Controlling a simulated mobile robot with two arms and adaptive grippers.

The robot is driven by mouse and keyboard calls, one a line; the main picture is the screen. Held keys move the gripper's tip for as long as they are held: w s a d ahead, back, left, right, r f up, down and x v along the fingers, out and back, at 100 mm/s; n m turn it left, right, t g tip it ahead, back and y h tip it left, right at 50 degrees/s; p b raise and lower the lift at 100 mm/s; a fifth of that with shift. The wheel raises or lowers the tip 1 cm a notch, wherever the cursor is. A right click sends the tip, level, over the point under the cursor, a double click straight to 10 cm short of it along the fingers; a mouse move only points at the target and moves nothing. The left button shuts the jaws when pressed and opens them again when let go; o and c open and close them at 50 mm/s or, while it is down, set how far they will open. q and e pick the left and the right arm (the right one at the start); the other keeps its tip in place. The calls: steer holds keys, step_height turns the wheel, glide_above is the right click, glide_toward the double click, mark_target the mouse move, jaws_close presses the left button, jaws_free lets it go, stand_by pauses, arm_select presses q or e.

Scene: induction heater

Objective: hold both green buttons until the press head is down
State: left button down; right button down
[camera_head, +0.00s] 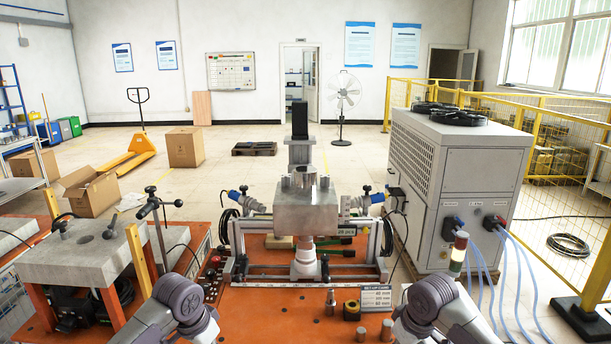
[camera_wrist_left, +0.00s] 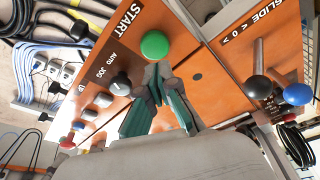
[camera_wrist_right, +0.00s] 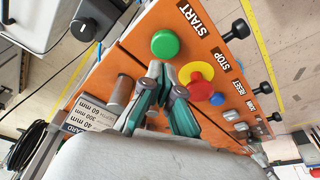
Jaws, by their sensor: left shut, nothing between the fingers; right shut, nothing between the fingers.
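In the left wrist view a round green button (camera_wrist_left: 154,44) sits on an orange panel beside the word START. My left gripper (camera_wrist_left: 160,78) is shut and empty, its tips just below that button in the picture. In the right wrist view a second green button (camera_wrist_right: 165,43) sits beside another START label. My right gripper (camera_wrist_right: 162,76) is shut and empty, its tips just below it in the picture. I cannot tell whether either gripper touches its button. In the head view a grey metal block (camera_head: 306,212) stands above a pale cylinder on the machine; both grippers are hidden there.
Beside the right green button is a red stop button on a yellow ring (camera_wrist_right: 197,82), with a blue button close by. Near the left one are a black selector knob (camera_wrist_left: 120,84) and black- and blue-ball levers (camera_wrist_left: 298,94). A signal lamp (camera_head: 458,254) stands at front right.

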steer(key=w+a+r+p+v, duration=0.1)
steer(key=w+a+p+v, duration=0.1)
steer(key=p+v, duration=1.2)
step_height(320, 180, up, 2)
steer(key=shift+w+d+r, duration=0.15)
steer(key=shift+w+r, duration=0.05)
steer(key=shift+w, duration=0.25)
